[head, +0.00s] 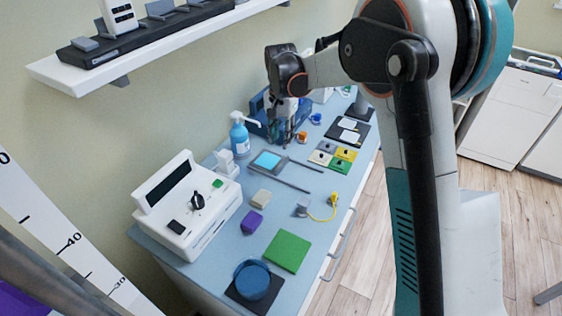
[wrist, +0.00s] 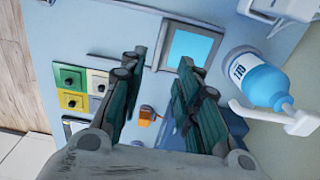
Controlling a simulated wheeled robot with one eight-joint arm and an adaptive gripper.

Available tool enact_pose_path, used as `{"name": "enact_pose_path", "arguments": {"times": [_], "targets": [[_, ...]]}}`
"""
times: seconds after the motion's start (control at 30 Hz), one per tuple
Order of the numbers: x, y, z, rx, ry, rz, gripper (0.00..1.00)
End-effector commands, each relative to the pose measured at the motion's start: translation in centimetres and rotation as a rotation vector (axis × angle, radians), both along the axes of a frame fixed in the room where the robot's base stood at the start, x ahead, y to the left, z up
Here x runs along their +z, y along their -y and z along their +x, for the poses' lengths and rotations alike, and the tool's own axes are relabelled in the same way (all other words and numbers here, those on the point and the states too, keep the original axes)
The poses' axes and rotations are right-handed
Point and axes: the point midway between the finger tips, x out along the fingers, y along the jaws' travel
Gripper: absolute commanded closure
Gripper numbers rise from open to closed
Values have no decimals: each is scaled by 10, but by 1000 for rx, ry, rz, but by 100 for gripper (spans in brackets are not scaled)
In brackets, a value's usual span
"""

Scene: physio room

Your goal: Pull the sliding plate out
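A grey plate with a bright cyan square, which looks like the sliding plate (head: 268,161), lies flat on the blue bench top. It also shows in the wrist view (wrist: 192,47). Two thin dark rails run from beside it toward the bench's front edge, a nearer one (head: 293,187) and a farther one (head: 307,164). My gripper (head: 291,137) is above the bench, beyond the plate in the head view. In the wrist view my gripper (wrist: 162,62) has its two fingers apart and nothing held between them. The right finger overlaps the plate's lower edge in that picture.
A blue pump bottle (head: 239,138) stands close to the plate near the wall. A small orange piece (head: 301,136) is by my fingers. Coloured switch tiles (head: 344,154) sit toward the front edge. A white device (head: 187,207) stands nearer. A wall shelf (head: 150,50) hangs above.

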Motion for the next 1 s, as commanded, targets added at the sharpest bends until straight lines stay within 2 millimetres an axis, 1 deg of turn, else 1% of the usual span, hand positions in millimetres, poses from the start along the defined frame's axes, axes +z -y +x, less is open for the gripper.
{"name": "enact_pose_path", "arguments": {"times": [0.03, 0.3, 0.5, 0.7, 0.97, 1.0], "targets": [[-13, 0, 0, 0, 0, 0, 70], [-66, 0, 0, 0, 0, 0, 70], [-94, 0, 0, 1, 1, -1, 70], [-105, 0, 0, 1, 1, -1, 70], [-106, 0, 0, 1, 0, 0, 70], [-106, 0, 0, 1, 1, -1, 72]]}}
